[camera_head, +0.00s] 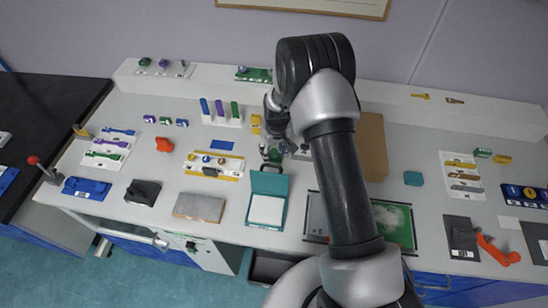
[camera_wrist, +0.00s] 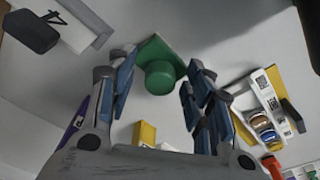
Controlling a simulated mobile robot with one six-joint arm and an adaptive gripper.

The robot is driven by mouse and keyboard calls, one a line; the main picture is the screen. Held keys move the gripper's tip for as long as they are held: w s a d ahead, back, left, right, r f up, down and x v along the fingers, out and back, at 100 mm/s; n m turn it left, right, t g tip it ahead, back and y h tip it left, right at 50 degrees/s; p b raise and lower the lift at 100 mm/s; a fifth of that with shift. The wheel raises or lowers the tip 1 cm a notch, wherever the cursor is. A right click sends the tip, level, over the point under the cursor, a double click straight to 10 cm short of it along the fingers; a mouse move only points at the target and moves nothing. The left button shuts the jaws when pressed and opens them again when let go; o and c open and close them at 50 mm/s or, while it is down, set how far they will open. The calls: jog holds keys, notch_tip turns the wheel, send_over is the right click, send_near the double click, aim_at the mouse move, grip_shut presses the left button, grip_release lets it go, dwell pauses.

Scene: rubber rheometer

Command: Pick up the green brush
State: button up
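The green piece that I take for the green brush has a round knob on a flat square base. In the wrist view the green brush (camera_wrist: 160,76) lies between my fingertips, with bare surface showing at its sides. In the head view the green brush (camera_head: 272,155) shows small beneath my gripper (camera_head: 276,148), partly hidden by it. My gripper (camera_wrist: 160,72) is open and points down at the brush. The fingers stand apart on either side, and I see no contact. Its height above the bench is hard to tell.
A teal box (camera_head: 268,186) stands just in front. A yellow block (camera_head: 256,124) and upright coloured pieces (camera_head: 234,113) stand behind to the left. A yellow-edged tray (camera_head: 236,168) is at the left, and a brown board (camera_head: 373,148) at the right. My arm hides part of the bench.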

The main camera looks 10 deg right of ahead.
aim_at(274, 151)
grip_shut()
dwell(0.3)
notch_tip(274, 151, up, 20)
jog(key=p, duration=0.3)
dwell(0.4)
jog(key=c, duration=0.5)
grip_release()
jog(key=shift+c, duration=0.2)
jog(key=c, duration=0.4)
